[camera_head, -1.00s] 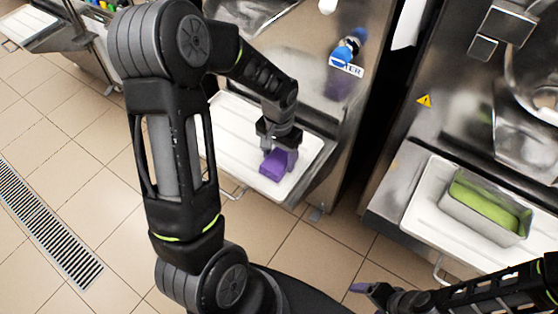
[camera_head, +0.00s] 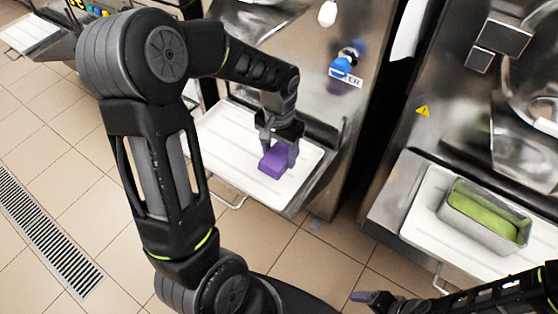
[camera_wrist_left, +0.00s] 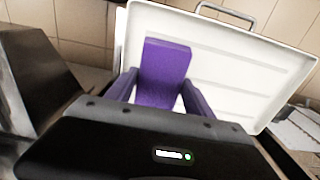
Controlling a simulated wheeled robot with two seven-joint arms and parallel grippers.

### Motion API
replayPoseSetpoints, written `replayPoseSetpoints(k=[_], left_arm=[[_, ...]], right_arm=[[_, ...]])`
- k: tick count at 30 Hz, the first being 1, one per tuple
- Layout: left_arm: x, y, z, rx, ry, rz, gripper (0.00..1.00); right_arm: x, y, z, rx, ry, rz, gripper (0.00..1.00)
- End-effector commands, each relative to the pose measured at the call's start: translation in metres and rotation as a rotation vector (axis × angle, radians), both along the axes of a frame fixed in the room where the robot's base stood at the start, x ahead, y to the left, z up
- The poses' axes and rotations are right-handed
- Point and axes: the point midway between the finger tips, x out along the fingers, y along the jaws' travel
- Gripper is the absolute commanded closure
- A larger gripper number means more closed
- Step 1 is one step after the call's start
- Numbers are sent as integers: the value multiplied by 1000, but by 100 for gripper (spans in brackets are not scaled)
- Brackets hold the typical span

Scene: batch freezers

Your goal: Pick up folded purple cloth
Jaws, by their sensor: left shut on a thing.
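The folded purple cloth (camera_head: 273,163) is a small block over the white tray of the left machine. In the left wrist view the cloth (camera_wrist_left: 165,60) stands out between the two fingers, with the tray behind it. My left gripper (camera_head: 280,152) is shut on the cloth, its fingers on either side; it also shows in the left wrist view (camera_wrist_left: 161,92). Whether the cloth still touches the tray is hard to tell. My right gripper (camera_head: 372,298) is at the bottom right, far from the cloth, and its jaw gap is unclear.
The white tray (camera_head: 225,130) is otherwise bare and sits against the steel machine front. To the right, a second white tray (camera_head: 420,222) carries a metal pan (camera_head: 483,230) with green contents. Tiled floor lies below, with a drain grate (camera_head: 45,235) at left.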

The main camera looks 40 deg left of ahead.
Motion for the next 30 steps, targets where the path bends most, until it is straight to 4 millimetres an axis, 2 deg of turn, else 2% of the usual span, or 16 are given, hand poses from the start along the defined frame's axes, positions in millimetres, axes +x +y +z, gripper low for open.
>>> replayPoseSetpoints(k=[1, 3, 8, 30], left_arm=[[1, 0, 12, 0, -5, 1, 79], [1, 0, 24, 0, -4, 1, 79], [0, 0, 38, 0, -2, 0, 79], [0, 0, 39, 0, 0, 0, 79]], right_arm=[[0, 0, 2, 0, 0, 0, 17], [0, 0, 3, 0, 0, 0, 17], [0, 0, 4, 0, 0, 0, 17], [0, 0, 4, 0, 0, 0, 17]])
